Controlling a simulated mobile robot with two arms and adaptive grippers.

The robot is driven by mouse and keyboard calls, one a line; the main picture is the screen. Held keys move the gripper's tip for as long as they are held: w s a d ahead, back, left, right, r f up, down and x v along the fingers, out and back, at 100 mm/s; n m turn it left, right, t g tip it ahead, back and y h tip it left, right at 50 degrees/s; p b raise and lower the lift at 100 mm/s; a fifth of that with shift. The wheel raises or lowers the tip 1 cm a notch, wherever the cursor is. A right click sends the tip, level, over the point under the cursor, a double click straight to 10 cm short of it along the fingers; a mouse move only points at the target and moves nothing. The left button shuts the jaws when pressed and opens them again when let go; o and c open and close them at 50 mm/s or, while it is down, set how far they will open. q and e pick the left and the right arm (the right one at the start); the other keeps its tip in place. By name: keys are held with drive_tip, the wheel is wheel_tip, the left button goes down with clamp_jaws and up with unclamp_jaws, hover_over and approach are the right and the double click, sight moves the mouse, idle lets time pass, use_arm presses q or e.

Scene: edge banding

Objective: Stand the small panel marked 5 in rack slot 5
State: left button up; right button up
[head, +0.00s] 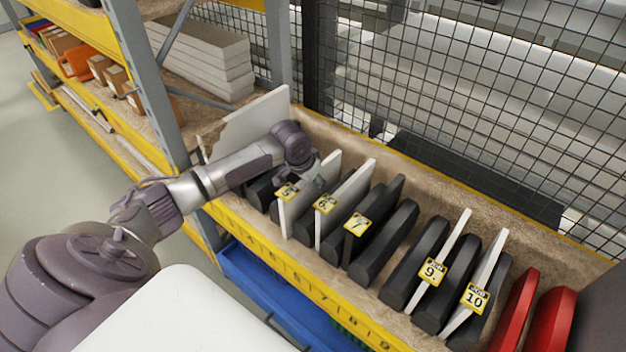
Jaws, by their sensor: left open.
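The small white panel whose yellow label seems to read 5 (298,214) stands upright in the rack (300,277), among the dark dividers. My left gripper (305,181) is open at the top of this panel, and its fingers partly cover the upper edge. I cannot tell whether they touch it. The panel's foot is partly hidden, so its exact seating in the slot is unclear. My right gripper is out of view.
A white panel marked 6 (345,206) stands close on the right. Labels 7 (357,225), 9 (432,272) and 10 (474,297) follow. Red dividers (516,312) stand at the right end. A larger pale panel (255,125), wire mesh (480,100) and shelf post (150,80) bound the space.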

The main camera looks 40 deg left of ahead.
use_arm(q)
drive_tip(key=b+v, duration=0.1)
drive_tip(key=v, duration=1.1)
drive_tip(key=shift+r, duration=0.15)
